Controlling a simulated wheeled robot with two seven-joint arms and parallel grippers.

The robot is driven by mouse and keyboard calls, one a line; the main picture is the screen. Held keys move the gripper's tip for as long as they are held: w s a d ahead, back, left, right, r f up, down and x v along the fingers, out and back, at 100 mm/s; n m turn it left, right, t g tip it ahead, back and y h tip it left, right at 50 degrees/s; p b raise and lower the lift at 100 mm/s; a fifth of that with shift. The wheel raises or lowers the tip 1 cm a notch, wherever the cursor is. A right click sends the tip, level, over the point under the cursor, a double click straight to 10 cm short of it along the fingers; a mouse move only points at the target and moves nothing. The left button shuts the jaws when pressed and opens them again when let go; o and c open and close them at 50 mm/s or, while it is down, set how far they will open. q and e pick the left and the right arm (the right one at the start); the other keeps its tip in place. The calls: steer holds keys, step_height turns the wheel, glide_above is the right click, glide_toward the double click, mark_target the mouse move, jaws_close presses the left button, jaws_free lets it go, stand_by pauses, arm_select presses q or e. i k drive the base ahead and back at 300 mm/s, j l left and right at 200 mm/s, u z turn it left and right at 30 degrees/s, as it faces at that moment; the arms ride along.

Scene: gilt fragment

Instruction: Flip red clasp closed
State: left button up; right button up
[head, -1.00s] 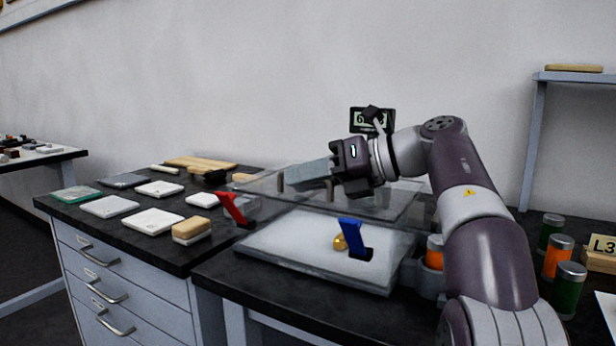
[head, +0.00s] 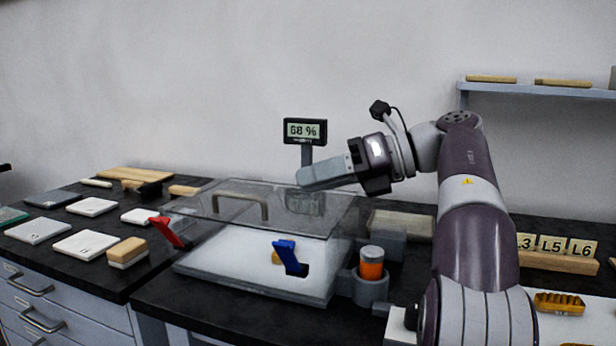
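The red clasp (head: 171,232) is at the front left corner of a clear-lidded case, its lever sticking up and leaning left. A blue clasp (head: 289,258) at the front also has its lever raised. The clear lid (head: 300,218) with a handle (head: 240,196) lies over the white case base (head: 245,262). A small gold piece (head: 275,258) shows partly behind the blue clasp. My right gripper (head: 303,179) is above the back right of the lid, pointing left, apart from both clasps. Its fingers are seen side-on, so their gap is hidden. My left gripper is out of view.
A display reading 68 % (head: 305,130) stands behind the case. An orange jar (head: 371,263) sits in a holder right of the case. Label blocks (head: 550,243) stand at right.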

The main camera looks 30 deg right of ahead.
mark_target(160, 225)
steer(key=k+j, duration=0.8)
